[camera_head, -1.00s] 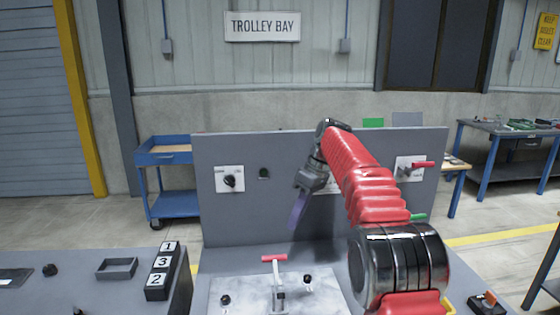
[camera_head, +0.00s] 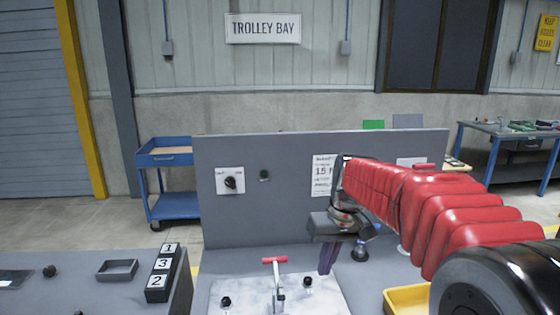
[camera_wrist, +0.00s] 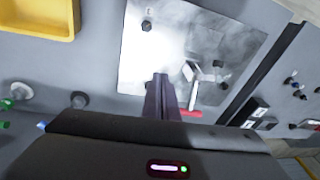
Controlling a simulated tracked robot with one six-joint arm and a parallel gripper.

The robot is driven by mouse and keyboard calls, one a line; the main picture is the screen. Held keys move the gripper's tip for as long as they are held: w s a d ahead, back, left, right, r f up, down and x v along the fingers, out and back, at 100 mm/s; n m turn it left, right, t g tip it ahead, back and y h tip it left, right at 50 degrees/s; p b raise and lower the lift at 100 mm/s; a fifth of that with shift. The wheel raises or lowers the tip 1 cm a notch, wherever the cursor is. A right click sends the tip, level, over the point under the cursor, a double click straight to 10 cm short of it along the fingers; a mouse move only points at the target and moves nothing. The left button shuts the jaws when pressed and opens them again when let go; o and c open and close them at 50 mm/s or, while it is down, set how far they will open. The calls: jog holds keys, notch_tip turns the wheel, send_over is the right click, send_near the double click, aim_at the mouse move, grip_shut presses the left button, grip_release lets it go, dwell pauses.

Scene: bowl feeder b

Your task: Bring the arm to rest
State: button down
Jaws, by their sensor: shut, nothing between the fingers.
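My gripper (camera_head: 327,260) hangs at the end of my red-sleeved arm, in front of the grey upright panel and right of the metal plate. Its fingers are together and point downward, with nothing between them. In the wrist view the shut fingers (camera_wrist: 162,98) show as a dark purple pair in front of the lit metal plate (camera_wrist: 150,70). My arm reaches in from the right and hides part of the panel.
The metal plate (camera_head: 245,295) carries a red T-handle (camera_head: 274,260) and black knobs. A grey panel (camera_head: 280,215) stands behind. A yellow tray (camera_head: 405,299) lies at right. Numbered blocks (camera_head: 161,272) and a small grey tray (camera_head: 117,270) are at left.

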jog(key=s+d+m+t+h, duration=0.1)
jog(key=s+d+t, duration=0.1)
jog(key=s, duration=1)
jog(key=s+d+m+t, duration=0.1)
jog(key=s+d+t, duration=0.1)
jog(key=s, duration=1.1)
jog(key=shift+s+d+f+m+h, duration=0.15)
jog(key=shift+s+d+m+h, duration=0.05)
jog(key=shift+d+m+h, duration=0.25)
